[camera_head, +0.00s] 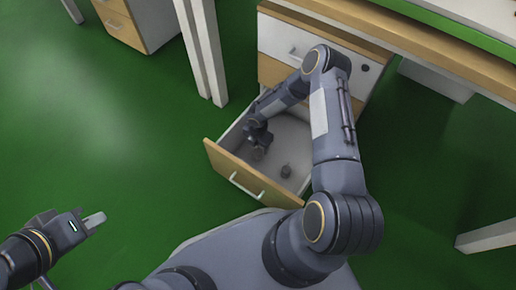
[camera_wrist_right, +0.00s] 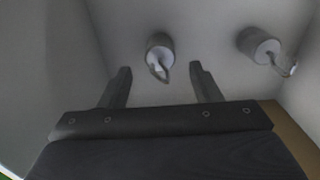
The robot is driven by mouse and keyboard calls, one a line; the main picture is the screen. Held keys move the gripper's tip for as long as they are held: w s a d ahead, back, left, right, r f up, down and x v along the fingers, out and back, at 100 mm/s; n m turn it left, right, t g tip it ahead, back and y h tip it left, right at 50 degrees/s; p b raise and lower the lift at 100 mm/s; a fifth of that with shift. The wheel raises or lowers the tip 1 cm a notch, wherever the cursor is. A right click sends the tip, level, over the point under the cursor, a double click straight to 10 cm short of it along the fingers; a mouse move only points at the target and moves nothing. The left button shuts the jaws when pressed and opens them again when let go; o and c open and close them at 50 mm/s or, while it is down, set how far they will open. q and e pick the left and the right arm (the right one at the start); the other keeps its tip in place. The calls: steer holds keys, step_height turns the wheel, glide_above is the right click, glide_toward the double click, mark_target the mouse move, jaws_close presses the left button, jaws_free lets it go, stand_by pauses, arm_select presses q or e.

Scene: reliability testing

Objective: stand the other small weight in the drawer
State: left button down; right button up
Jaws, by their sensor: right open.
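The open drawer (camera_head: 222,160) holds two small grey weights with hooks on top. One weight (camera_head: 286,172) stands in the clear on the drawer floor; it appears to be the right one (camera_wrist_right: 262,46) in the right wrist view. The other weight (camera_head: 258,154) is partly hidden under my right gripper (camera_head: 257,137). In the right wrist view this weight (camera_wrist_right: 159,48) shows between and beyond the two spread fingertips (camera_wrist_right: 160,70), apparently standing and not clamped. My left gripper (camera_head: 92,222) is away at the lower left, over the floor, with nothing seen in it.
The drawer belongs to a white and wood cabinet (camera_head: 285,40) under a desk (camera_head: 440,60). The drawer walls stand close around my right gripper. A white desk leg (camera_head: 205,50) is to the left of the cabinet. The green floor (camera_head: 110,120) at left is clear.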

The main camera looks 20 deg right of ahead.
step_height(320, 180, up, 6)
steer(key=shift+p, duration=0.85)
steer(key=shift+r, duration=0.35)
steer(key=s+d+r+m+t, duration=0.15)
steer(key=r+m, duration=0.25)
steer(key=r, duration=0.5)
steer(key=s+d+r+m, duration=0.2)
steer(key=r+m, duration=0.2)
steer(key=r, duration=0.5)
steer(key=s+d+r+m, duration=0.2)
steer(key=r+m, duration=0.1)
steer(key=r, duration=0.6)
steer(key=s+a+r+m+t+y, duration=0.2)
steer(key=s+a+r+m, duration=0.2)
steer(key=s, duration=0.6)
steer(key=s+a+r+m+t+y, duration=0.1)
steer(key=s+a+r+m, duration=0.3)
steer(key=s+r+m, duration=0.4)
steer(key=s+m+t, duration=0.1)
steer(key=s+m, duration=0.1)
steer(key=shift+a+r+m+y, duration=0.2)
steer(key=shift+r+m+y, duration=0.2)
